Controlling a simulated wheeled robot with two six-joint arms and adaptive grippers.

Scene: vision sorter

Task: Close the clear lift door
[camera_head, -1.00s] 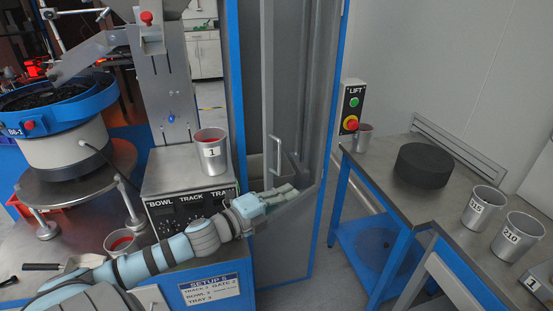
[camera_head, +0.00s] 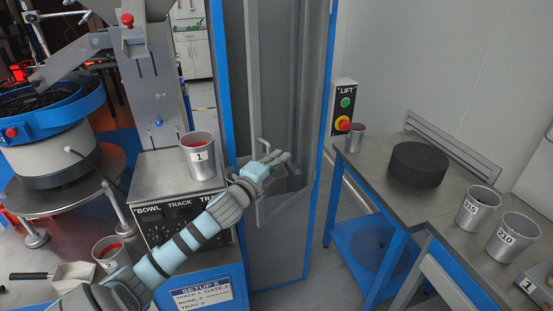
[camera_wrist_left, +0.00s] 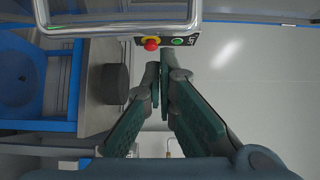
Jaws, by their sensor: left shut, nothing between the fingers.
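The clear lift door (camera_head: 253,110) stands open in the head view, its grey-framed free edge toward me. It shows a bar handle (camera_head: 263,148) on that edge. My left gripper (camera_head: 284,157) is shut and empty, just below and right of the handle in the picture. In the left wrist view the handle (camera_wrist_left: 118,31) is a large metal loop across the top, and the shut fingertips (camera_wrist_left: 162,62) lie below it, not around it. Whether the fingers touch the clear panel cannot be told. My right gripper is out of view.
The blue lift frame (camera_head: 322,130) stands right of the door, with the LIFT button box (camera_head: 344,107) beside it. A steel table (camera_head: 385,195) with cups and a black disc (camera_head: 418,165) is at right. A cup marked 1 (camera_head: 199,158) sits left of the door.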

